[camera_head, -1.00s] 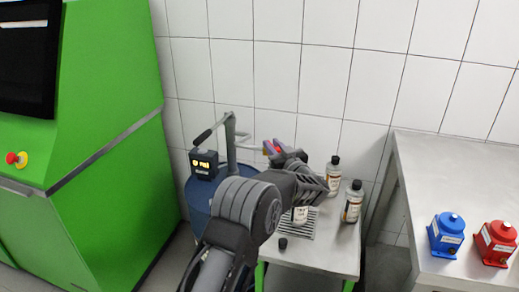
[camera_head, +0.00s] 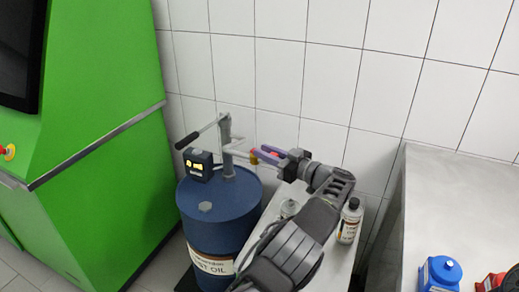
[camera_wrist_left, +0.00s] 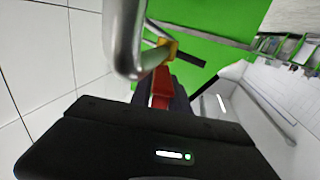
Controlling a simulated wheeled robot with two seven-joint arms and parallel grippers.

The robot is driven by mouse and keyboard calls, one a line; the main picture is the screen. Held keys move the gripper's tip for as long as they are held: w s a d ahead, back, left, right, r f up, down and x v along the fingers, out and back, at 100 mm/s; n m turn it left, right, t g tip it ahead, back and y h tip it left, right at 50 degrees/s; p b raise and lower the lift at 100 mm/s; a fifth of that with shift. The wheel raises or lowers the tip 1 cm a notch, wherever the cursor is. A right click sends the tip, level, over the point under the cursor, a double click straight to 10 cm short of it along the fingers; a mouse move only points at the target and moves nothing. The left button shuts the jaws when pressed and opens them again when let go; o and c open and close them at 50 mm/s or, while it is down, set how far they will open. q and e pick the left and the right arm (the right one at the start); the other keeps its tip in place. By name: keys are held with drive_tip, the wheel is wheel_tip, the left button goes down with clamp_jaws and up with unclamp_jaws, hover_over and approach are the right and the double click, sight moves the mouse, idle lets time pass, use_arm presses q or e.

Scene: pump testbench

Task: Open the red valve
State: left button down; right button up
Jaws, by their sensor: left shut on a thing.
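The red valve shows as a red lever (camera_wrist_left: 160,88) in the left wrist view, below a yellow fitting (camera_wrist_left: 166,46) on a bent metal pipe (camera_wrist_left: 124,40). In the head view its red part (camera_head: 266,152) is small and partly covered by my fingers, at the outlet of the pump on the blue drum (camera_head: 222,215). My left gripper (camera_head: 268,155) reaches in from the right side of the drum and is shut on the red lever. The dark gripper body covers the lower part of the wrist view. My right gripper is not in view.
The pump (camera_head: 226,145) has a dark-ended crank handle and a black display box (camera_head: 198,167). A bottle (camera_head: 349,220) stands on the small table beside my arm. A green cabinet (camera_head: 100,130) is at left. A metal bench (camera_head: 460,200) at right carries blue and red devices.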

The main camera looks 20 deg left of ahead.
use_arm(q)
drive_tip(key=c, duration=1.4)
unclamp_jaws()
drive_tip(key=shift+o, duration=0.2)
drive_tip(key=v, duration=0.7)
drive_tip(key=shift+d+b, duration=0.35)
drive_tip(key=shift+b, duration=0.1)
